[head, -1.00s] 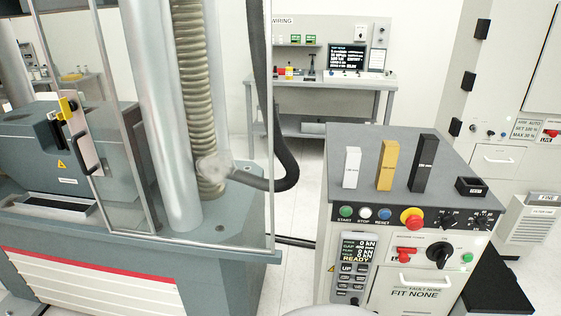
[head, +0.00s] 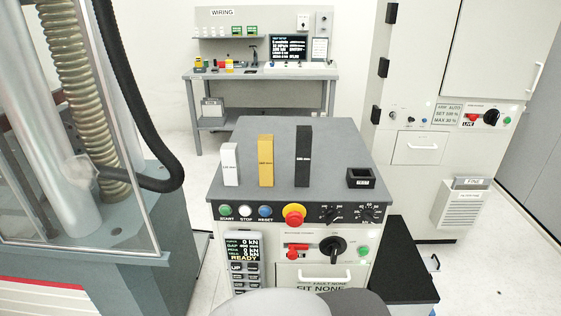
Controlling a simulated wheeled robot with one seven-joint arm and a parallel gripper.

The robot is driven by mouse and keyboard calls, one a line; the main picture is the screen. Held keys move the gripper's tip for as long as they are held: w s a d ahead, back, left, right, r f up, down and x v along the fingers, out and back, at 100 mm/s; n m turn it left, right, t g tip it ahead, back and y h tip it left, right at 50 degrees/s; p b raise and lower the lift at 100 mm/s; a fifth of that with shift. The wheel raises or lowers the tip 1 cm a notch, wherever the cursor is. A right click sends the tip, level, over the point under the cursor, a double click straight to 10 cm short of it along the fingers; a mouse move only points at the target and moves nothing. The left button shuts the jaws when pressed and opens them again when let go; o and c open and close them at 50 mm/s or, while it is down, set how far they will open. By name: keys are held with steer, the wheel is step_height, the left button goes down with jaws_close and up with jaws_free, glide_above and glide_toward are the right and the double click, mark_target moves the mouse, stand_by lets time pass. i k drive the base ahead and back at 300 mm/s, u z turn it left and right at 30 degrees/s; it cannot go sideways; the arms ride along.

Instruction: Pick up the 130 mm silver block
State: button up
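The silver block (head: 230,164) stands upright at the left of the grey top of the control cabinet (head: 330,150). It is pale and the shortest of three upright blocks. Its small label is too blurred to read surely. A taller yellow block (head: 266,160) stands to its right, apart from it. A still taller black block (head: 303,157) stands right of the yellow one. Nothing touches the silver block. My gripper is not in view.
A small black open box (head: 360,178) sits at the cabinet top's right. The front panel carries a red emergency knob (head: 294,214) and several buttons. A glass-guarded testing machine (head: 130,200) with a black hose stands left. A workbench (head: 262,72) stands behind.

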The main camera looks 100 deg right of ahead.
mark_target(229, 152)
steer(key=k, duration=0.85)
steer(key=z, duration=0.3)
